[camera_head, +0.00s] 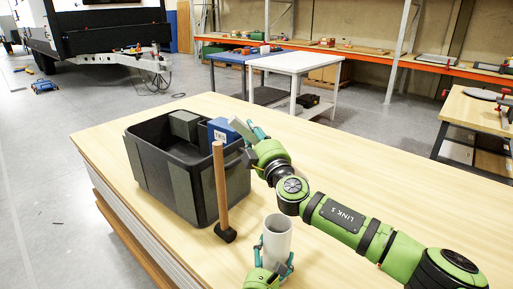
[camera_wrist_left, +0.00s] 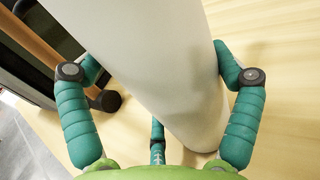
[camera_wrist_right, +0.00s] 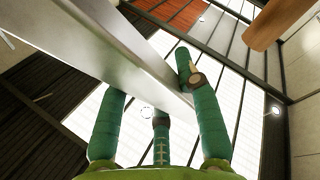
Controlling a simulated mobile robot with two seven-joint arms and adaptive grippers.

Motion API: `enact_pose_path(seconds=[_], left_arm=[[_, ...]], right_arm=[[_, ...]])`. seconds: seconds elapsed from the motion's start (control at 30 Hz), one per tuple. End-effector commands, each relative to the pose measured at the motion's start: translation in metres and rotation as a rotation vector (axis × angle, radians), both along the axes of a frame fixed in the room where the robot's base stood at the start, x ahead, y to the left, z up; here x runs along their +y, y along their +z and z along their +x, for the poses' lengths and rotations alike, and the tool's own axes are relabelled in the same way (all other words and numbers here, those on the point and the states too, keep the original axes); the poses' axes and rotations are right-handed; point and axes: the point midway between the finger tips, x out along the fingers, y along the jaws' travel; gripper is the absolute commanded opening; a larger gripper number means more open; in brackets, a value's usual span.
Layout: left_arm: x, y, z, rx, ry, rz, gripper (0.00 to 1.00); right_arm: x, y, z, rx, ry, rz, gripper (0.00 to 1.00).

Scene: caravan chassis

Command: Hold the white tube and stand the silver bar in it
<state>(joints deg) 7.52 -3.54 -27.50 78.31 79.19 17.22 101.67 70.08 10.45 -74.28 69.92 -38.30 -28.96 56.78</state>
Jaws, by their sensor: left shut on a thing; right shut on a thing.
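The white tube (camera_head: 277,236) stands upright on the wooden table, near its front in the head view. My left gripper (camera_head: 274,264) is shut on the tube, its teal fingers on either side; the tube also fills the middle of the left wrist view (camera_wrist_left: 165,60). My right gripper (camera_head: 256,134) is raised by the crate's right side, behind the tube in the head view. It is shut on the silver bar (camera_wrist_right: 130,50), which shows as a short pale piece in the head view (camera_head: 241,129). The bar is tilted and apart from the tube. The tube's inside bottom is hidden.
A black crate (camera_head: 165,185) holds a grey block (camera_head: 184,124) and a blue box (camera_head: 222,131). A mallet with a wooden handle (camera_head: 219,185) stands upright between crate and tube. The right part of the table (camera_head: 400,170) is clear beyond my right arm.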

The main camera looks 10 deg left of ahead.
Motion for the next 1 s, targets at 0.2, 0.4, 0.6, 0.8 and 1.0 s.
enact_pose_path(seconds=[0.2,0.4,0.6,0.8,1.0], left_arm=[[0.0,-0.001,0.0,0.001,0.0,0.0,0.56],[0.0,-0.001,0.0,0.002,0.0,0.0,0.56],[0.0,-0.001,0.0,0.002,0.0,0.0,0.56],[0.0,-0.001,0.0,0.002,0.0,0.0,0.56],[0.0,-0.001,0.0,0.001,0.0,0.0,0.56]], right_arm=[[-0.004,0.028,-0.01,0.079,0.223,0.196,0.0],[-0.013,0.061,-0.03,0.19,0.446,0.345,0.0],[-0.037,0.105,-0.075,0.397,0.752,0.494,0.0],[-0.056,0.128,-0.113,0.548,0.94,0.547,0.0],[-0.061,0.13,-0.124,0.59,0.991,0.556,0.0]])
